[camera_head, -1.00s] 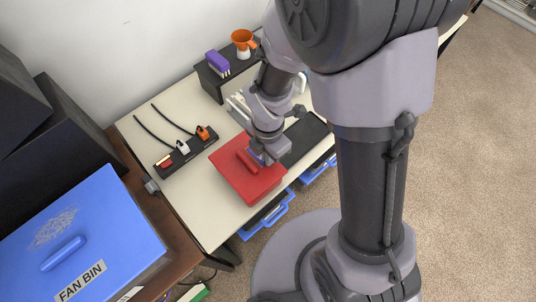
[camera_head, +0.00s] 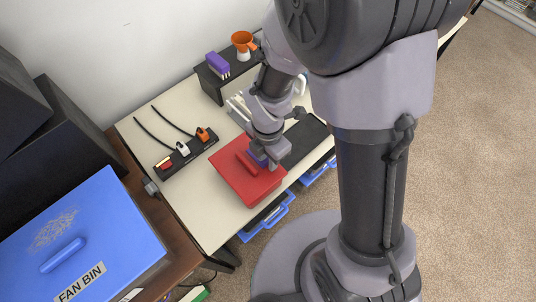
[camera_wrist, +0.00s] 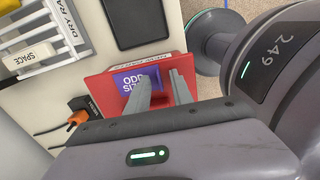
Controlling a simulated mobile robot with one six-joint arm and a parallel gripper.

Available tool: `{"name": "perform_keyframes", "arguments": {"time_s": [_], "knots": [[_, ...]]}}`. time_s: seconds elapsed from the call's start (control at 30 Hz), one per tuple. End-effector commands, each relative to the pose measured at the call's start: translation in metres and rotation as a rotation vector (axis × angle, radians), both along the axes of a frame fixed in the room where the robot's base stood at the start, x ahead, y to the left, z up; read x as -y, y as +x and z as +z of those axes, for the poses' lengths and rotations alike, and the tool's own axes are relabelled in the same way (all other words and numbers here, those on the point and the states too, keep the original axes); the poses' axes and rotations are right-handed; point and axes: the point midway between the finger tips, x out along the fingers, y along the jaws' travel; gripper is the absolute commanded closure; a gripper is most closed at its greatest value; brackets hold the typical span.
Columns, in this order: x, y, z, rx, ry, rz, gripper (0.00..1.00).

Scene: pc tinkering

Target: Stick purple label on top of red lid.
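The red lid (camera_head: 228,161) lies on the pale table with a raised red handle along its middle; it also shows in the wrist view (camera_wrist: 97,91). The purple label (camera_wrist: 128,80), with white "ODD SIZE" lettering, is over the lid in the wrist view, partly hidden by a finger. In the head view, purple (camera_head: 256,155) shows at my fingertips, beside the handle. My gripper (camera_wrist: 160,82) points down at the lid, its two fingers apart with a gap between them. The label reaches in behind the left finger. I cannot tell whether it touches the lid all over.
A black power strip (camera_head: 186,151) with plugs and cords lies left of the lid. A black shelf (camera_head: 213,84) holds a purple object and an orange funnel-like cup. A black flat pad (camera_head: 305,134) lies to the right. Blue drawers (camera_head: 267,219) sit below the table edge.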

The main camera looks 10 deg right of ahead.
Motion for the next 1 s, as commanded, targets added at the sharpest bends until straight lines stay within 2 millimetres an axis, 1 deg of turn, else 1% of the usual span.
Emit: {"name": "perform_keyframes", "arguments": {"time_s": [0.07,0.17,0.27,0.37,0.4,0.5,0.6,0.7,0.77,1.0], "knots": [[0.000,0.000,0.005,0.001,0.001,0.000,0.72],[0.000,0.001,0.022,0.002,0.000,0.001,0.72],[0.000,0.001,0.051,0.004,0.000,0.000,0.72],[0.000,0.001,0.085,0.005,0.002,0.000,0.72],[0.000,0.001,0.099,0.006,0.002,0.001,0.72],[0.000,0.001,0.130,0.004,0.001,-0.001,0.72],[0.000,0.001,0.153,0.003,0.001,0.000,0.72],[0.000,0.000,0.168,0.002,0.001,-0.001,0.72],[0.000,0.000,0.172,0.002,0.001,0.000,0.72],[0.000,0.000,0.174,0.000,0.000,0.000,0.72]]}}
